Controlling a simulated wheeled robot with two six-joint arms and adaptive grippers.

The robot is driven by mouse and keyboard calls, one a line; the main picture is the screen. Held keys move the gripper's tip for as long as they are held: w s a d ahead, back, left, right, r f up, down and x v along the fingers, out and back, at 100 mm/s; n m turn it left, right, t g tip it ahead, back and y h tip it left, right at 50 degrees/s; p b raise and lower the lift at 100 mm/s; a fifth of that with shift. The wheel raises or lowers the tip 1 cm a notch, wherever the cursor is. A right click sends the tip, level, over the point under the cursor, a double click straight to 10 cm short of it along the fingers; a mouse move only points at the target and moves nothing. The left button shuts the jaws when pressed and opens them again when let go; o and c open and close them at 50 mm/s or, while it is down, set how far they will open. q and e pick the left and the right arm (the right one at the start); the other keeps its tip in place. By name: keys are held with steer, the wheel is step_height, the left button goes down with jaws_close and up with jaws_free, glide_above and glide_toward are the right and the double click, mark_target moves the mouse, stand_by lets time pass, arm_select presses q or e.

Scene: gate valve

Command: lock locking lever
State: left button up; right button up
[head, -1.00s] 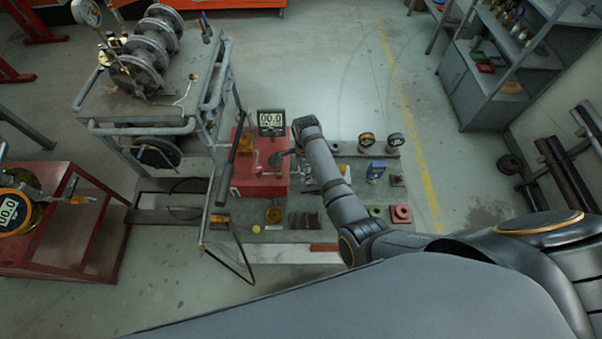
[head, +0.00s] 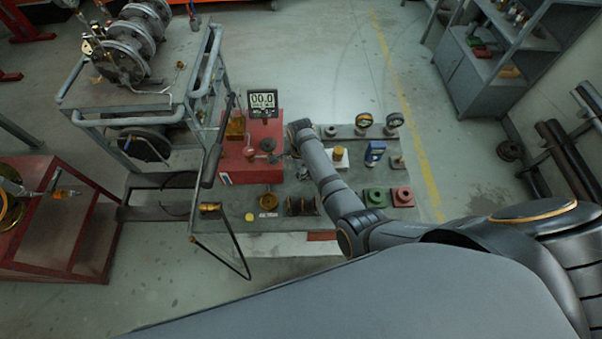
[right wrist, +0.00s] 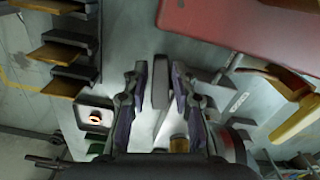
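In the right wrist view my right gripper (right wrist: 161,88) is open, with its two dark fingers apart. A narrow grey bar (right wrist: 160,78) lies in line with the gap between them. I cannot tell whether it is the locking lever or whether either finger touches it. In the head view my right arm reaches in from the right, and its wrist (head: 302,133) is just right of a red box (head: 240,165). The fingers are too small and partly hidden there. The red box's surface (right wrist: 250,28) also shows in the right wrist view. My left gripper is not in view.
Gauges (head: 364,122), a blue device (head: 375,151) and green (head: 375,197) and red (head: 402,196) blocks stand on the bench to the right. A metal trolley (head: 140,115) is close on the left.

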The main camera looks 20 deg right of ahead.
steer(key=shift+c, duration=0.9)
jaws_close()
steer(key=shift+w, duration=0.1)
steer(key=shift+w+m, duration=0.25)
steer(key=shift+m, duration=0.45)
steer(key=shift+o, duration=0.9)
jaws_free()
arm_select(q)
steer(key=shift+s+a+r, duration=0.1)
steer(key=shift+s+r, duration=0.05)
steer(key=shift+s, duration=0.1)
arm_select(e)
steer(key=shift+s, duration=0.1)
